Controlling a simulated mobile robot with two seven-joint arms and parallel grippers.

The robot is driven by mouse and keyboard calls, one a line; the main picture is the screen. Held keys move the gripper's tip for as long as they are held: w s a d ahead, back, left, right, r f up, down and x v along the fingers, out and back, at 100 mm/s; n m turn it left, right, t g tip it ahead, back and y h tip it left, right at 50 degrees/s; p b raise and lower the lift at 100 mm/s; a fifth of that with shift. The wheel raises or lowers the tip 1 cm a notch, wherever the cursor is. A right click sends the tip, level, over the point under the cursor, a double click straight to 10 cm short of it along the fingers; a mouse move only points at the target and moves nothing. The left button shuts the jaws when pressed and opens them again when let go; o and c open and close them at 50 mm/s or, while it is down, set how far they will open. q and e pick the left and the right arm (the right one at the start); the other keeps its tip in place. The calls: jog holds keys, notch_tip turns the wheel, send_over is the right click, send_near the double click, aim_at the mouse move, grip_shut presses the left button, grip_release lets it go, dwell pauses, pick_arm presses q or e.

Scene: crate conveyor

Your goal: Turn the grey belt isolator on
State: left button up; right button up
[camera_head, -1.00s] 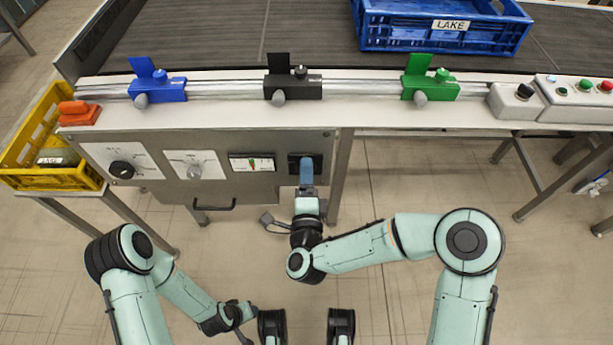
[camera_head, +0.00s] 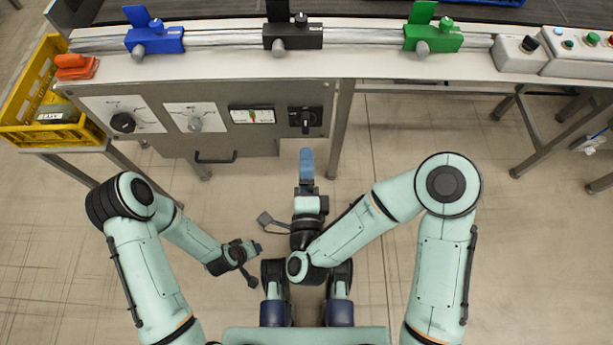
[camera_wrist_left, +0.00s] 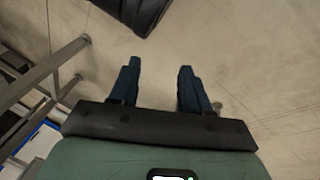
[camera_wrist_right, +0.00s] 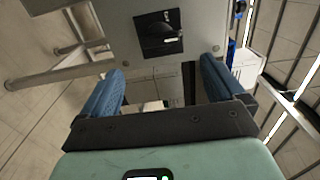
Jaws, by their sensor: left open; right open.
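A grey control panel (camera_head: 270,92) hangs under the front of the conveyor. At its right end is a black square rotary switch (camera_head: 305,120), now uncovered. In the right wrist view the switch (camera_wrist_right: 160,33) shows a dark round face with a small pale mark; I cannot tell its setting. My right gripper (camera_head: 306,155) is open and empty in front of the panel, below the switch and apart from it. Its blue fingers show spread in its wrist view (camera_wrist_right: 160,85). My left gripper (camera_head: 258,247) is open and empty, low over the floor, away from the panel.
The panel also has a black knob (camera_head: 123,122), a grey knob (camera_head: 195,124), a meter (camera_head: 252,115) and a handle (camera_head: 215,158). Blue (camera_head: 155,40), black (camera_head: 292,36) and green (camera_head: 433,39) clamps sit on the rail above. A yellow crate (camera_head: 48,135) stands left.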

pick_arm(q)
jog(key=shift+s+d+r+p, duration=0.65)
jog(key=shift+s+r+p, duration=0.15)
jog(key=shift+s+r, duration=0.15)
pick_arm(e)
jog(key=shift+s, duration=1.25)
jog(key=shift+f, duration=0.1)
